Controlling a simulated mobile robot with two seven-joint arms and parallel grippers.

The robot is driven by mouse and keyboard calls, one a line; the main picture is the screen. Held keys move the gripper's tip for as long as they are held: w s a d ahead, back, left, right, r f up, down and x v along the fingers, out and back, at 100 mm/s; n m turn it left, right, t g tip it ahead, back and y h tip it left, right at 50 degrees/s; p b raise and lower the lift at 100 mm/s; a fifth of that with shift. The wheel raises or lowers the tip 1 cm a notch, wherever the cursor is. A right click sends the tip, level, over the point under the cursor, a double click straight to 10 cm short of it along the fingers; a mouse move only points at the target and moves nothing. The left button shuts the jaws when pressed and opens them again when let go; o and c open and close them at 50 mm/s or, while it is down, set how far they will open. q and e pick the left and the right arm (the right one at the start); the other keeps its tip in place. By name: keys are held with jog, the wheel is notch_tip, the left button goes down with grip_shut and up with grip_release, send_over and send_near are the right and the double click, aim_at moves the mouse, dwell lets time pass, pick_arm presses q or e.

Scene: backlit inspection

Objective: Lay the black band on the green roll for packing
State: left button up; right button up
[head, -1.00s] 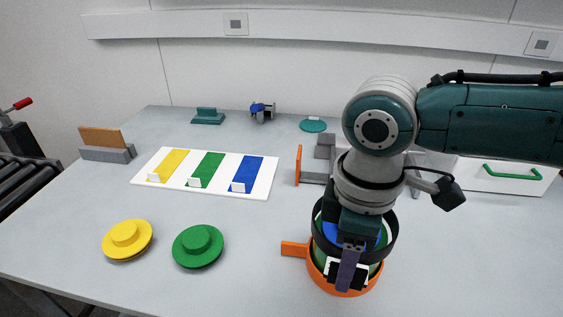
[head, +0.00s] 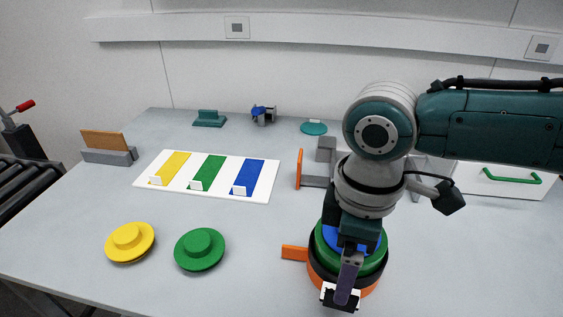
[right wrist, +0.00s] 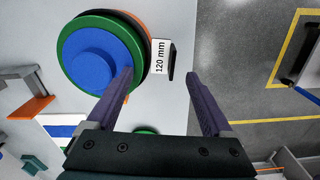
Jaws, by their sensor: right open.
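The green roll (head: 324,247) with its blue core (head: 367,240) stands in an orange round holder (head: 371,289). The black band (head: 376,273) lies around the roll's lower part, close above the orange rim. In the right wrist view, the green roll (right wrist: 69,54) and blue core (right wrist: 92,72) show from above. The band's black edge shows beyond the green, near a white 120 mm label (right wrist: 160,57). My left gripper is out of view.
A yellow disc (head: 130,240) and a green disc (head: 200,248) lie left of the holder. A white board (head: 262,194) with coloured strips lies behind them. Grey blocks (head: 318,181) stand behind my right arm.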

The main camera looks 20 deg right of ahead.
notch_tip(320, 180, up, 10)
jog(key=shift+p, duration=0.45)
jog(key=shift+f, duration=0.15)
jog(key=s+a+f+m+t+y, duration=0.1)
jog(key=s+a+f+t+y, duration=0.15)
jog(key=s+a, duration=0.55)
jog(key=s+d+m+t+h, duration=0.1)
jog(key=s+d+m+h, duration=0.1)
jog(key=s+d+m, duration=0.45)
notch_tip(320, 180, up, 36)
jog(key=p, duration=3.6)
jog(key=shift+d, duration=0.4)
jog(key=shift+s+m, duration=0.1)
jog(key=shift+m, duration=0.15)
